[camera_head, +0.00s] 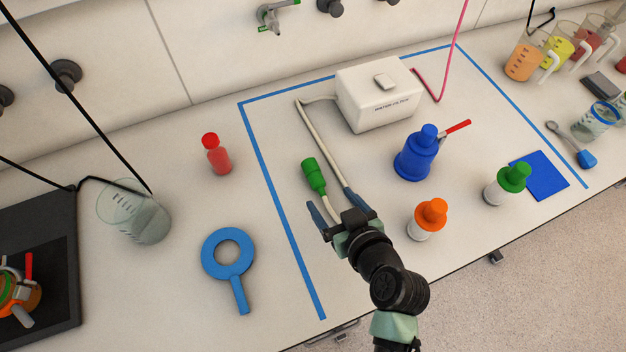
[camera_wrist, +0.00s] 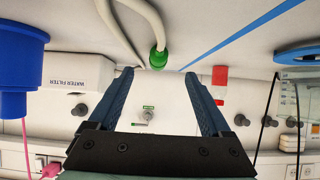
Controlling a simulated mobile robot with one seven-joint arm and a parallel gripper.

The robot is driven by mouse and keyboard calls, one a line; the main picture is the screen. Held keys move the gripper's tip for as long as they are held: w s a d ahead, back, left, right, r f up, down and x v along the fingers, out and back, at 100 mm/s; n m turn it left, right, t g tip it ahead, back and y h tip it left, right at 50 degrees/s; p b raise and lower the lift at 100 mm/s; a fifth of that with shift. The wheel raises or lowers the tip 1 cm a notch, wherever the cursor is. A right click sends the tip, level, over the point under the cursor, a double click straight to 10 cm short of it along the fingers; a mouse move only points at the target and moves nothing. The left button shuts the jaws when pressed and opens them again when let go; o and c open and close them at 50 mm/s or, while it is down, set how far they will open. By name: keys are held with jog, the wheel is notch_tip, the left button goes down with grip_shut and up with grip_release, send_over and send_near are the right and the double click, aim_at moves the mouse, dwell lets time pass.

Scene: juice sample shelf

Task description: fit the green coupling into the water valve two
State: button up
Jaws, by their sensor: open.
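The green coupling (camera_head: 314,176) lies on the bench at the end of a pale hose, inside the blue tape outline. It also shows in the wrist view (camera_wrist: 158,60), ahead of and between my fingertips. My gripper (camera_head: 331,202) is open and empty, just on the near side of the coupling. Its spread fingers also show in the wrist view (camera_wrist: 158,76). A wall valve with a green handle (camera_head: 272,16) is at the top of the head view. A wall fitting with a green label (camera_wrist: 147,115) shows in the wrist view. I cannot read which valve is number two.
The white water filter box (camera_head: 378,96) stands behind the coupling. A blue bottle (camera_head: 416,158), an orange-capped bottle (camera_head: 427,222) and a green-capped bottle (camera_head: 506,184) stand to the right. A red bottle (camera_head: 217,156) and a blue ring tool (camera_head: 228,262) are left, outside the tape.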

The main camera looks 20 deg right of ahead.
aim_at(320, 184)
jog(key=b+x, duration=0.3)
jog(key=x, duration=0.4)
jog(key=shift+s+d+f, duration=0.1)
jog(key=shift+b+x, duration=0.65)
jog(key=shift+x, duration=0.2)
grip_shut()
jog(key=shift+r, duration=0.25)
